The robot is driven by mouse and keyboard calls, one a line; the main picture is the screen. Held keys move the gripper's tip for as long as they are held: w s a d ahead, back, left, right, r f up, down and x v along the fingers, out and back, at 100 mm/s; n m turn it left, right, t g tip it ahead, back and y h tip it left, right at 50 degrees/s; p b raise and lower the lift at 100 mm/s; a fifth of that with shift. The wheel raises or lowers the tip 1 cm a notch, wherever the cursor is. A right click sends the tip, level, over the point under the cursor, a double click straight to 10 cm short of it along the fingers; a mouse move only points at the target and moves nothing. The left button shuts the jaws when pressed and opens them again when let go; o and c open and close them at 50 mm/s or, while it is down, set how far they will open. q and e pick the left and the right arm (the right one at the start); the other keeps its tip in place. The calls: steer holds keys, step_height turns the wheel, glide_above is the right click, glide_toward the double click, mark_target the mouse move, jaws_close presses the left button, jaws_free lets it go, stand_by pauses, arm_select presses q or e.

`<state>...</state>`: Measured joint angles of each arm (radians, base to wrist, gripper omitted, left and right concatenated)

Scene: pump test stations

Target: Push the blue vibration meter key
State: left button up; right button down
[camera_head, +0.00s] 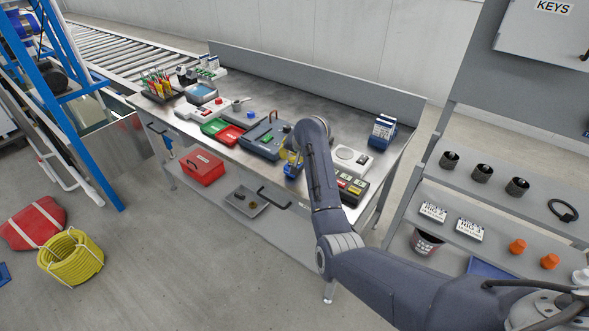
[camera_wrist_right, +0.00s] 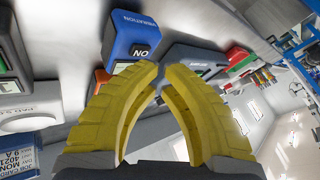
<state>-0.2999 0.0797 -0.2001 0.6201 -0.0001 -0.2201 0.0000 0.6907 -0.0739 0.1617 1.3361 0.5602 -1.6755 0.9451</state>
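The blue vibration meter (camera_wrist_right: 134,33) is just beyond my right fingertips in the wrist view, with its "VIBRATION" label at the top. Its key marked "ON" (camera_wrist_right: 140,50) shows just above the tips. In the head view the meter (camera_head: 292,171) is on the bench, partly hidden by my right arm and gripper. My right gripper (camera_wrist_right: 161,69) has yellow fingers whose tips nearly meet, with nothing between them. It also shows from above in the head view (camera_head: 290,157). I cannot tell whether the tips touch the meter. My left gripper is not in view.
A dark blue-grey case (camera_head: 264,138) stands left of the meter. A white device with a round dial (camera_head: 349,158) and a dark box with coloured keys (camera_head: 349,186) stand to the right. Green and red trays (camera_head: 230,134) lie farther left. A shelf rack (camera_head: 470,205) stands right of the bench.

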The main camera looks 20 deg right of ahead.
mark_target(289, 163)
steer(key=shift+f, duration=0.15)
stand_by(0.5)
steer(key=shift+f, duration=0.45)
stand_by(0.5)
steer(key=shift+r, duration=0.6)
steer(key=shift+r, duration=3)
